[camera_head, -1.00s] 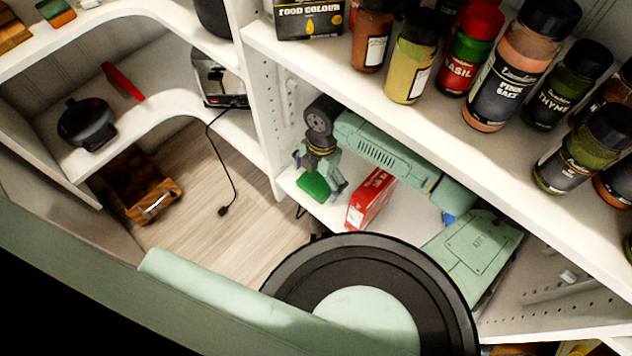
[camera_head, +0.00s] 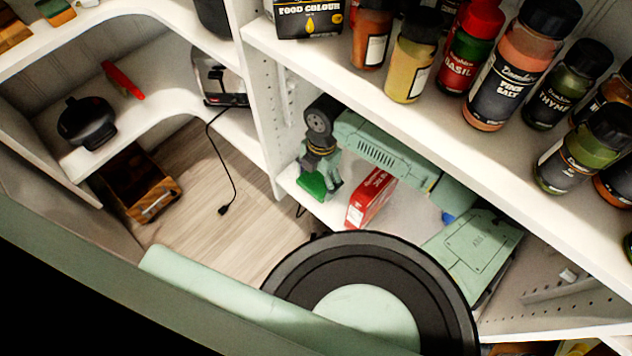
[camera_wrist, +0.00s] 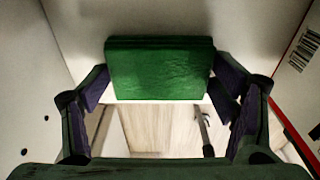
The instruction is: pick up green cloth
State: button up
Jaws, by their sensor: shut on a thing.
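The green cloth (camera_head: 312,185) is a small folded rectangular block on the lower white shelf, near the shelf's left end. In the wrist view the cloth (camera_wrist: 160,68) lies between my two fingers. My gripper (camera_head: 318,183) is over the cloth in the head view and partly covers it. In the wrist view the fingers of my gripper (camera_wrist: 162,82) press against the cloth's left and right sides. My gripper is shut on the cloth. Whether the cloth still touches the shelf cannot be told.
A red box (camera_head: 371,198) stands just right of my gripper on the same shelf; its side also shows in the wrist view (camera_wrist: 300,75). Spice jars (camera_head: 497,70) line the shelf above. A white upright panel (camera_head: 262,95) is close on the left.

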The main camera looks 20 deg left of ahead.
aim_at(315, 182)
jog(key=shift+c, duration=0.5)
jog(key=shift+r+p, duration=0.4)
jog(key=shift+r, duration=0.05)
notch_tip(315, 182, up, 3)
jog(key=shift+r+p, duration=0.1)
jog(key=shift+p, duration=1.15)
jog(key=s+a+p, duration=0.2)
jog(key=s+a, duration=0.9)
jog(key=s, duration=0.2)
jog(key=shift+s+a+f, duration=0.35)
jog(key=o, duration=0.8)
jog(key=shift+c, duration=0.2)
jog(key=c, duration=0.5)
